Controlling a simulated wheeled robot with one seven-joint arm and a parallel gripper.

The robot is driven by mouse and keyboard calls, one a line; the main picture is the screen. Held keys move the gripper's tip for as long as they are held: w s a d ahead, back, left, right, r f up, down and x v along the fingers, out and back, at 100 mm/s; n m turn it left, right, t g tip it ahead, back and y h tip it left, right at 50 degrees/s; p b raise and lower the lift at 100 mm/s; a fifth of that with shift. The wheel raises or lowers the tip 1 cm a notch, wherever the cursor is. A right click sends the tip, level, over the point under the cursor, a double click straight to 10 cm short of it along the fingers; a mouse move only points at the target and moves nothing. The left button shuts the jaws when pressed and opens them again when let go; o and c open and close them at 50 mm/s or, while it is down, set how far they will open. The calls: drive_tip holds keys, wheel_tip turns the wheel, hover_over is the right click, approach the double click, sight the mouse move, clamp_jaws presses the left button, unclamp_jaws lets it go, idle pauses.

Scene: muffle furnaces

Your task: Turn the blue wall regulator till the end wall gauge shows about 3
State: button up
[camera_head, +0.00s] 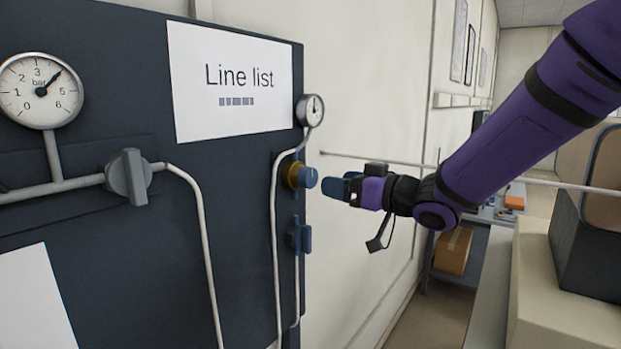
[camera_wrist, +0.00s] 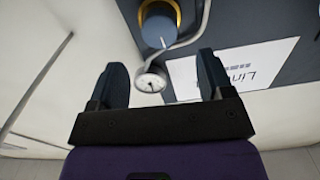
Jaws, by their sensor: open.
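The blue regulator knob (camera_head: 308,177) with a brass-yellow collar sticks out from the end edge of the dark panel. It also shows at the top of the wrist view (camera_wrist: 155,28), with a light mark on its face. The small round gauge (camera_head: 312,110) sits above it on the same edge; its needle points roughly upward, but its numbers are too small to read. The gauge also shows in the wrist view (camera_wrist: 150,82). My gripper (camera_head: 342,187) is just right of the knob, apart from it, with open, empty fingers pointing toward it.
A large bar gauge (camera_head: 40,91) on the panel front reads about 4, with a grey valve handle (camera_head: 128,177) below it. A blue valve (camera_head: 299,235) sits below the regulator. Grey pipes (camera_head: 275,240) run close by. A thin rail (camera_head: 365,157) crosses behind my arm.

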sight(313, 178)
drive_tip(key=x, duration=0.8)
drive_tip(key=c, duration=0.9)
drive_tip(key=shift+c, duration=0.2)
drive_tip(key=shift+n, duration=0.3)
drive_tip(key=o, duration=0.9)
drive_tip(key=shift+o, duration=0.2)
drive_tip(key=shift+d, duration=0.1)
